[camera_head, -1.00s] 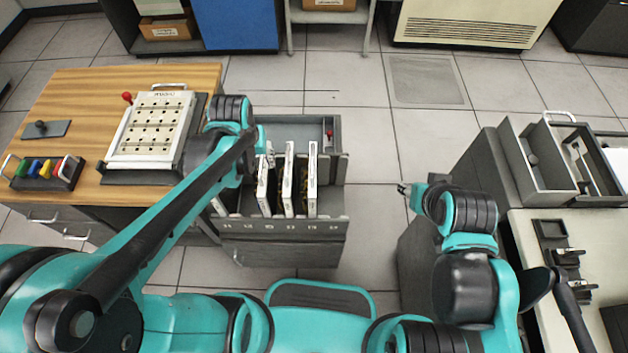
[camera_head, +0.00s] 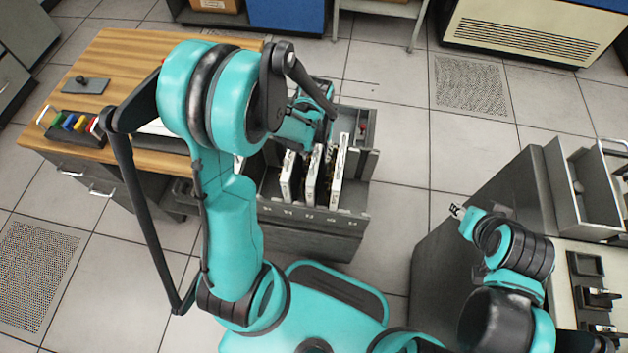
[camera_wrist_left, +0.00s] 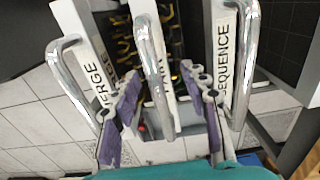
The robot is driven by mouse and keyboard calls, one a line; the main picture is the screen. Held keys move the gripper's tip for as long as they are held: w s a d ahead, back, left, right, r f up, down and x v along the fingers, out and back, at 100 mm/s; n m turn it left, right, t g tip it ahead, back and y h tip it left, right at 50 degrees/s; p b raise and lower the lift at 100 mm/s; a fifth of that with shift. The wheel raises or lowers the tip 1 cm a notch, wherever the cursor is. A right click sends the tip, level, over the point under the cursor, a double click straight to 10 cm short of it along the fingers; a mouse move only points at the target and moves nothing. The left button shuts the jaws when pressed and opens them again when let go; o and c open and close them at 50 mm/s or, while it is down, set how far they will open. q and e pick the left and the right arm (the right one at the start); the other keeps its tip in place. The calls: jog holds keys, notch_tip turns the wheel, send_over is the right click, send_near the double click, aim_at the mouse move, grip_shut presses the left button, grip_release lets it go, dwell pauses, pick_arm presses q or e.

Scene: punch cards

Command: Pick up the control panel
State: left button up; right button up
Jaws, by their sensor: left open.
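Three white-edged control panels stand upright in a grey open-top bin: a left one (camera_head: 288,178), a middle one (camera_head: 313,175) and a right one (camera_head: 339,172). In the left wrist view the outer panels, reading "...ERGE" (camera_wrist_left: 94,70) and "SEQUENCE" (camera_wrist_left: 229,70), and the middle panel (camera_wrist_left: 148,12) have metal handles. My left gripper (camera_wrist_left: 160,112) is open, its purple-padded fingers on either side of the middle handle (camera_wrist_left: 156,75). In the head view this gripper (camera_head: 318,128) is above the bin, its fingertips unclear. My right gripper (camera_head: 456,211) is away to the right, too small to read.
The grey bin (camera_head: 310,215) stands beside a wooden-topped desk (camera_head: 120,55). A rack of coloured pieces (camera_head: 72,125) and a grey plate (camera_head: 86,85) lie on the desk. A grey cabinet (camera_head: 535,190) stands at right. Floor (camera_head: 410,150) is clear between.

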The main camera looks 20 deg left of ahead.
pick_arm(q)
jog(key=shift+f, duration=0.95)
jog(key=shift+r, duration=0.1)
jog(key=shift+c, duration=0.3)
grip_shut()
jog(key=shift+r, duration=0.1)
